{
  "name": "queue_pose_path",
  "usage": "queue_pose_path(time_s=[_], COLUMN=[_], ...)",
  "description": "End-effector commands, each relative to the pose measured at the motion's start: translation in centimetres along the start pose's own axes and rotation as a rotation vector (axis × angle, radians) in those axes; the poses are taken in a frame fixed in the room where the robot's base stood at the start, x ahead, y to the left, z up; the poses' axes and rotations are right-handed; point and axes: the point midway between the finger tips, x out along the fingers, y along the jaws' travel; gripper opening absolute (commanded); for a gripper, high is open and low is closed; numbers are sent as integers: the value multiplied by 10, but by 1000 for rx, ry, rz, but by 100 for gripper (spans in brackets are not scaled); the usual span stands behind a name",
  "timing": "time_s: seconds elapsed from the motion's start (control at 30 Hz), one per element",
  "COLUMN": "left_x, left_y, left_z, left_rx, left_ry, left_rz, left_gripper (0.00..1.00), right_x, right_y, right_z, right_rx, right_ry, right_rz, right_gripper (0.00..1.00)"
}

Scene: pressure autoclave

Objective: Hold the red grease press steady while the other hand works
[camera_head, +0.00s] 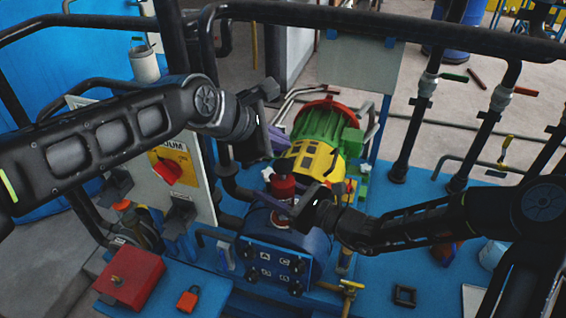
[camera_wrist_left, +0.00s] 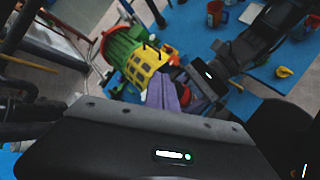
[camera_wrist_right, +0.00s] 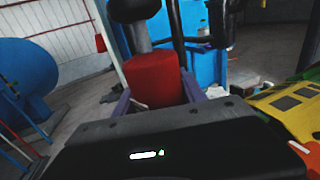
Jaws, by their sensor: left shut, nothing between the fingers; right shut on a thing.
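The red grease press (camera_head: 284,186) is a short red cylinder with a dark top, upright above the dark blue machine block (camera_head: 285,240). My right gripper (camera_head: 277,203) is shut on it from the right. In the right wrist view the red cylinder (camera_wrist_right: 155,80) sits between my purple fingers. My left gripper (camera_head: 279,140) is above and slightly behind the press, apart from it. In the left wrist view its purple fingers (camera_wrist_left: 162,93) are together with nothing between them. My left gripper hides what lies directly below it in that view.
A yellow and green motor (camera_head: 310,155) with a red rim stands just behind the press. A panel with a red knob (camera_head: 167,172) is at left. A red box (camera_head: 130,277) and a red padlock (camera_head: 187,299) lie at front left. Black pipes (camera_head: 400,140) rise at right.

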Motion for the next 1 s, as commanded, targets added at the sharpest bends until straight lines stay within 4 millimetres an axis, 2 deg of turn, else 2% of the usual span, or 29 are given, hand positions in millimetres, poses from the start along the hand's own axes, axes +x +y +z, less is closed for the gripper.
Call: queue_pose_path(time_s=[0.3, 1.0], left_x=[-17, -17], left_y=[13, 13], left_z=[12, 12], left_rx=[0, -1], left_ry=[0, 0], left_rz=[1, 0], left_gripper=[0, 0], right_x=[0, 0], right_y=[0, 0], right_z=[0, 0], right_rx=[0, 0], right_ry=[0, 0], right_rz=[0, 0], right_gripper=[0, 0])
